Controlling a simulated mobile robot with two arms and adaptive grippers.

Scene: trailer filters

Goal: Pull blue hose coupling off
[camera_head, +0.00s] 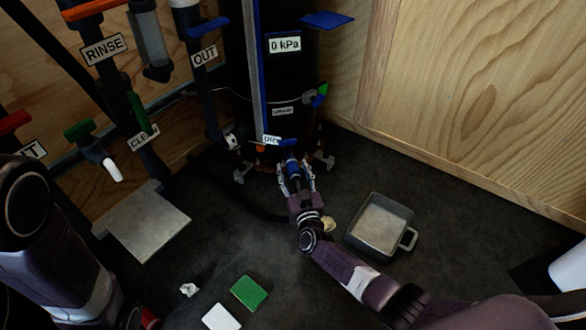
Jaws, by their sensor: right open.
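The blue hose coupling (293,171) sits low at the front of the black filter tank (283,75), under a small tag and a blue lever (288,142). A black hose (258,211) curves away to the left near it. My right gripper (295,178) reaches up from the lower right, with its open fingers on either side of the coupling. I cannot tell whether they touch it. My left arm shows at the left edge, but its gripper is not in view.
A grey metal tray with a handle (409,238) stands right of my right gripper. A flat grey plate (137,222) lies left. A green sponge (249,293) and a white block (221,317) lie in front. Pipes and valves line the left wall; a wooden wall closes the right.

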